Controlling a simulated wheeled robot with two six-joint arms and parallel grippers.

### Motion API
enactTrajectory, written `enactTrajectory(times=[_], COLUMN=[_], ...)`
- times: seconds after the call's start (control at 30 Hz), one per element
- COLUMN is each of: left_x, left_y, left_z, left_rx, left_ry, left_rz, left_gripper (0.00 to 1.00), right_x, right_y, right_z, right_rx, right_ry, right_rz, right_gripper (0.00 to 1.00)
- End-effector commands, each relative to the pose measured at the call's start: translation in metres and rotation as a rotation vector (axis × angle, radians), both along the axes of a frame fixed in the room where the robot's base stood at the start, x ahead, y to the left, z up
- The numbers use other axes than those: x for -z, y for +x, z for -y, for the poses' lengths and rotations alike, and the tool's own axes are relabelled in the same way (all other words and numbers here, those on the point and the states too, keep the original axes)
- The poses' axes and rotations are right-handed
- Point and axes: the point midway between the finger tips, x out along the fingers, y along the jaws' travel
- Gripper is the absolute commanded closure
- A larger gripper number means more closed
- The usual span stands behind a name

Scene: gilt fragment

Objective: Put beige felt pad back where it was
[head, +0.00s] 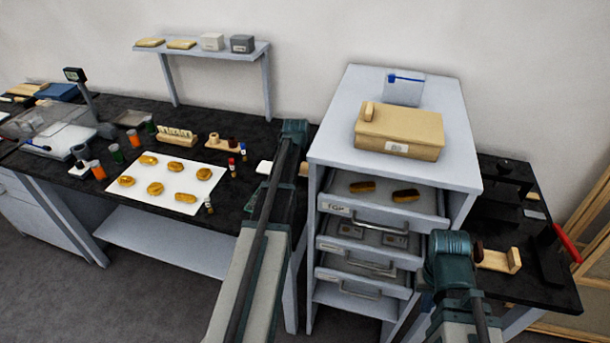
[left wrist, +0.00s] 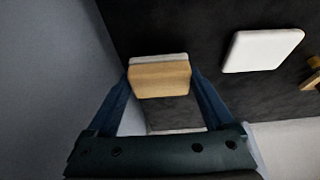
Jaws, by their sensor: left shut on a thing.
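My left gripper (left wrist: 160,82) is shut on a beige block-like piece with a paler layer along its far edge, which looks like the beige felt pad (left wrist: 160,80). It is held above the dark worktop, beside a grey upright face. In the head view my left arm hides the left gripper, and a small beige edge (head: 304,169) shows just right of that arm, beside the cabinet. My right arm's end (head: 452,262) is at the cabinet's right front; its fingertips cannot be made out.
The grey drawer cabinet (head: 330,150) has its top drawer (head: 425,203) open, with two small yellow-and-brown pieces inside. A tan box (head: 400,128) sits on top. A white square (left wrist: 263,50) lies on the dark worktop. A white sheet (head: 190,203) with several golden pieces lies left.

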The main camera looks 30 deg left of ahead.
Motion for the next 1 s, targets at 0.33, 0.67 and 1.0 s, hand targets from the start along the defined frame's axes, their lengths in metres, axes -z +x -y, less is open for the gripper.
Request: enactTrajectory(times=[0.33,0.67,1.0], left_x=[0.0116,0.0147,0.0084], left_y=[0.0001,-0.0001,-0.0006], left_z=[0.0000,0.0000,0.0001], left_rx=[0.000,0.000,0.000], left_ry=[0.000,0.000,0.000], left_rz=[0.000,0.000,0.000], left_gripper=[0.58,0.00,0.00], right_x=[0.0116,0.0146,0.0084], right_y=[0.0000,0.0000,0.0000], right_z=[0.0000,0.0000,0.0000], right_rx=[0.000,0.000,0.000], right_ry=[0.000,0.000,0.000], right_rz=[0.000,0.000,0.000], right_gripper=[1.00,1.00,1.00])
